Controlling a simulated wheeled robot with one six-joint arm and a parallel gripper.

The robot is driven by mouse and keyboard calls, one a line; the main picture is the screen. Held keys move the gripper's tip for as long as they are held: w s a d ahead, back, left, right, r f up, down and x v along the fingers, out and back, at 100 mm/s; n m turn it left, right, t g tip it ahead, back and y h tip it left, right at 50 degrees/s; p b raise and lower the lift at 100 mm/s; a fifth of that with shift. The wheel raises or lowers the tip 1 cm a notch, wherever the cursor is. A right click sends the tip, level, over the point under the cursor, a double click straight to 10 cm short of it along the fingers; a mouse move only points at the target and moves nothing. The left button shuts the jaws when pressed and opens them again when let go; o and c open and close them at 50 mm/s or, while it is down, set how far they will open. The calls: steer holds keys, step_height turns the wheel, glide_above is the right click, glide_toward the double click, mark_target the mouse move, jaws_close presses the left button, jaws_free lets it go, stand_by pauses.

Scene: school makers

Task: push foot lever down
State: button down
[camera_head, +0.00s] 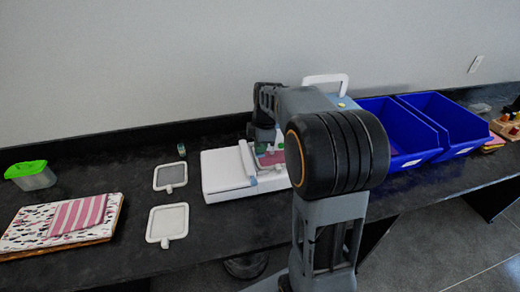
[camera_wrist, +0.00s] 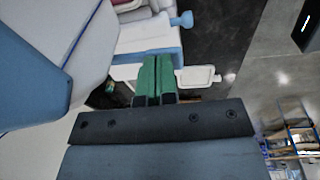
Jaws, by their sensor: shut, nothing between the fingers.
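A white machine (camera_head: 224,172) with a light blue top and a white carry handle (camera_head: 325,82) stands on the dark bench, partly hidden behind my arm. In the wrist view its white and blue body (camera_wrist: 75,30) fills the upper left. A blue knob-ended piece (camera_wrist: 183,20) sticks out beside it. I cannot tell which part is the foot lever. My gripper (camera_wrist: 157,60) has green fingers pressed together and empty, with their tips close to the machine. Whether they touch it I cannot tell. In the head view the fingers are mostly hidden by my arm.
Two white frames, one nearer (camera_head: 167,223) and one farther (camera_head: 170,176), lie left of the machine. A folded striped cloth (camera_head: 77,214) and a green-lidded box (camera_head: 31,176) are farther left. Blue bins (camera_head: 440,118) stand at the right. A wall runs behind the bench.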

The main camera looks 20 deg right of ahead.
steer(key=f, duration=0.1)
steer(key=s+f, duration=0.1)
steer(key=shift+s+a+f+g, duration=0.1)
steer(key=shift+a+f+g, duration=0.05)
steer(key=shift+f+g, duration=0.25)
steer(key=shift+d+r, duration=0.25)
steer(key=shift+d, duration=0.15)
steer(key=p, duration=0.8)
glide_toward(262, 155)
steer(key=d+f, duration=0.1)
steer(key=d, duration=0.3)
steer(key=shift+a+f+b, duration=0.2)
steer(key=shift+a+b, duration=0.05)
steer(key=shift+b, duration=0.05)
